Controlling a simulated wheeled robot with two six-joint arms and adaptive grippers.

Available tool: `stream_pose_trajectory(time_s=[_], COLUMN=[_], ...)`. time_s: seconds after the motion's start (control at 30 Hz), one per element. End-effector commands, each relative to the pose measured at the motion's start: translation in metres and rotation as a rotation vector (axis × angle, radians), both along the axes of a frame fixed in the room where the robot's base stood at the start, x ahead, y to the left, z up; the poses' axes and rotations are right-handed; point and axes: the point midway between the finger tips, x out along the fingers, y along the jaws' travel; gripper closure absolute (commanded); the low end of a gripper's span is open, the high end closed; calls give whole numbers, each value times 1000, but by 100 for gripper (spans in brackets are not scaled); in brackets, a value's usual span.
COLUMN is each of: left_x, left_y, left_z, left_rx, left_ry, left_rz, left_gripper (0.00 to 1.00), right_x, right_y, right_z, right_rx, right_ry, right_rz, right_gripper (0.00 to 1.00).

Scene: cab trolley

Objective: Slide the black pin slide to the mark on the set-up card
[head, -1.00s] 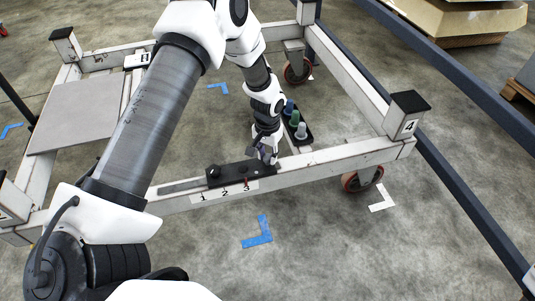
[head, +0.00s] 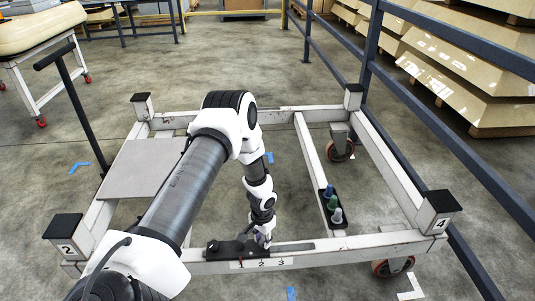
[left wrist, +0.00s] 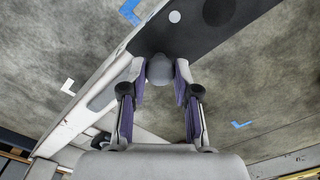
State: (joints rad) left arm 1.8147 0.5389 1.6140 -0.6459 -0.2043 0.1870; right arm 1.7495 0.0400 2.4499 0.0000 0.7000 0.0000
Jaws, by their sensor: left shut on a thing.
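The black pin slide (head: 228,247) sits on the front rail of the white trolley frame, a dark knob at its left end. A white strip (head: 270,264) below it reads 1, 2, 3; a small red pointer shows by the 1. My left gripper (head: 262,238) reaches down to the right part of the slide. In the left wrist view its fingers are shut on a grey knob (left wrist: 159,70) beside the black plate (left wrist: 200,30) of the slide. I cannot make out the set-up card. My right gripper is not in view.
A black tray (head: 340,227) with blue, green and grey pegs lies right of my left gripper. Black-capped corner posts (head: 438,206) stand on the trolley. A grey panel (head: 138,168) covers its left side. A dark blue railing (head: 400,160) runs along the right.

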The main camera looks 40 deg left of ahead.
Motion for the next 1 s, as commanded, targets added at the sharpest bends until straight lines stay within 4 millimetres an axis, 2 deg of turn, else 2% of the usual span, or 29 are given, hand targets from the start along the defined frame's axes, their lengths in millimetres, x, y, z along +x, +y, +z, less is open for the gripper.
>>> stream_pose_trajectory(time_s=[0.07, 0.1, 0.13, 0.17, 0.43, 0.57, 0.67, 0.9, 1.0], left_x=[-3, -3, -3, -3, -1, -1, 0, -1, -2], left_y=[1, 1, 1, 1, 0, 0, 1, 2, 2], left_z=[-1, -1, -1, -1, 0, 11, 30, 92, 109], left_rx=[-1, -1, -1, -1, 0, -2, -3, -3, -2], left_ry=[7, 7, 8, 7, 5, 4, 1, 0, 3], left_rz=[2, 2, 2, 2, 2, 1, 3, 5, 5], left_gripper=[100, 59, 49, 44, 44, 44, 44, 44, 44], right_x=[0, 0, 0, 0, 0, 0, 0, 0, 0], right_y=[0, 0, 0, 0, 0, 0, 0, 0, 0], right_z=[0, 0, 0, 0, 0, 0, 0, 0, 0], right_rx=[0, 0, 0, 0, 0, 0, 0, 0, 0], right_ry=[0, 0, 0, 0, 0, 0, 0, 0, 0], right_rz=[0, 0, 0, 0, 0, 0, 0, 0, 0], right_gripper=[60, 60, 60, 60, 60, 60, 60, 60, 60])
